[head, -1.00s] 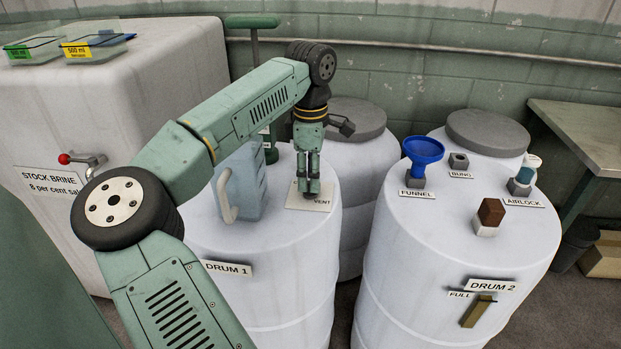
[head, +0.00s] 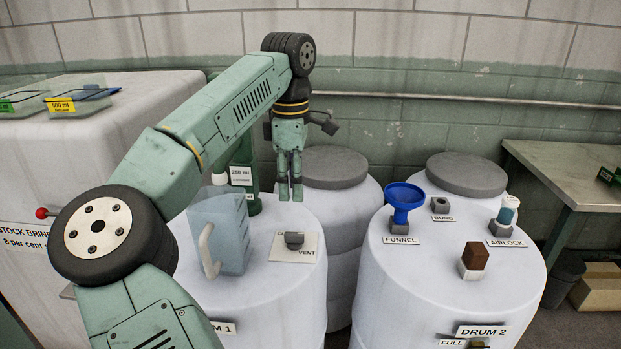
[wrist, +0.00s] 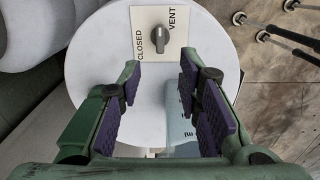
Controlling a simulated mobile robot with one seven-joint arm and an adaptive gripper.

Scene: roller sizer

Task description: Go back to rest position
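My gripper (head: 290,190) hangs pointing down above drum 1 (head: 295,315), clear of the vent valve. In the wrist view my gripper (wrist: 160,95) is open, its purple pads apart with nothing between them. The vent valve's dark knob (head: 293,240) sits on a pale plate (head: 308,255) on the drum top. The knob also shows in the wrist view (wrist: 159,40), between the words CLOSED and VENT.
A translucent blue jug (head: 228,235) stands on drum 1 beside the plate. A green bottle-like object (head: 244,180) is behind it. Drum 2 (head: 440,270) at right carries a blue funnel (head: 404,197), bung (head: 440,204) and airlock (head: 506,215). A bench (head: 575,175) stands far right.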

